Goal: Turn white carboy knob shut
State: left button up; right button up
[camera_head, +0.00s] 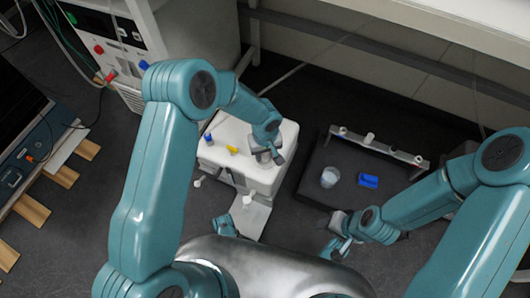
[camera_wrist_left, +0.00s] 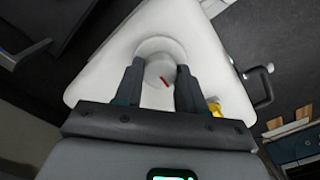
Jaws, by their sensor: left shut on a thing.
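My left gripper (camera_head: 268,157) is over the carboy's top in the head view. In the left wrist view its two dark fingers (camera_wrist_left: 160,84) are on either side of the knob, shut on it. In the head view the gripper mostly hides the knob. My right gripper (camera_head: 335,235) is lower right, away from the carboy; its jaw opening is unclear.
A blue cap (camera_head: 208,138) and a yellow part (camera_head: 232,150) sit on the carboy's top. A dark tray (camera_head: 335,196) to the right holds a clear cup (camera_head: 330,177) and a blue object (camera_head: 368,181). A white cabinet (camera_head: 195,35) with cables stands behind.

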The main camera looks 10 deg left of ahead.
pick_arm(q)
jog(key=m, duration=0.4)
jog(key=shift+b, duration=0.35)
jog(key=m, duration=0.9)
jog(key=shift+p, duration=0.4)
jog(key=shift+m+p, duration=0.35)
jog(key=shift+m, duration=1.55)
pick_arm(e)
jog(key=shift+s+r, duration=0.1)
jog(key=shift+r, duration=0.2)
pick_arm(q)
jog(key=o, duration=1.1)
jog(key=shift+c, duration=0.2)
notch_tip(320, 180, up, 16)
jog(key=p, duration=0.6)
jog(key=shift+r, duration=0.2)
pick_arm(e)
jog(key=shift+n+g, duration=0.3)
jog(key=r, duration=0.3)
jog(key=s+a+r, duration=0.1)
jog(key=r, duration=0.1)
jog(key=shift+s+a+r, duration=0.1)
jog(key=shift+r, duration=0.25)
